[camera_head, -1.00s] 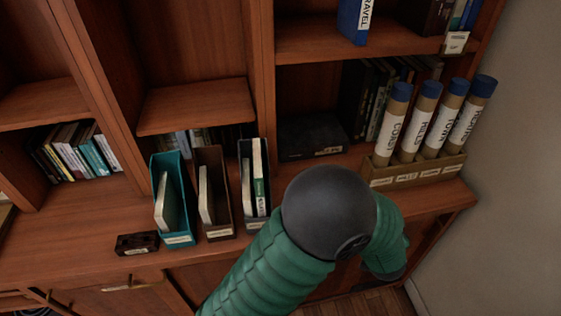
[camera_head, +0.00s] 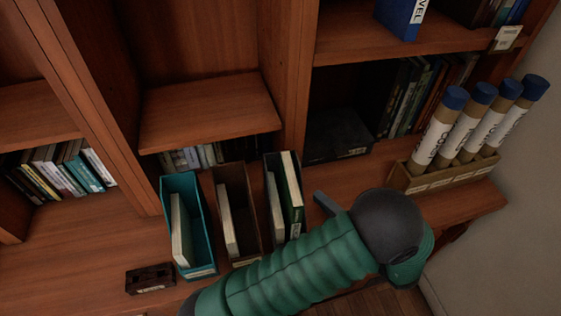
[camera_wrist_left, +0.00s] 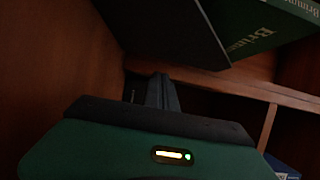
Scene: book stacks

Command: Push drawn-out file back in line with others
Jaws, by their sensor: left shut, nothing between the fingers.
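Three upright magazine files stand side by side on the counter in the head view: a teal one (camera_head: 203,235), a brown one (camera_head: 236,180) and a dark one (camera_head: 269,163). Their front edges look roughly in line; I cannot tell which is drawn out. The dark file holds a green book (camera_head: 292,190) and a pale book. My left gripper (camera_head: 323,202) is just right of the dark file, its front end partly hidden by my green forearm. In the left wrist view its fingers (camera_wrist_left: 162,92) are shut and empty, below a dark panel and a green book (camera_wrist_left: 268,32).
A small dark box (camera_head: 150,279) lies left of the teal file. A black box (camera_head: 337,136) sits behind my gripper. A wooden holder (camera_head: 440,176) with several labelled tubes stands at the right. Upright shelf partitions rise behind the files.

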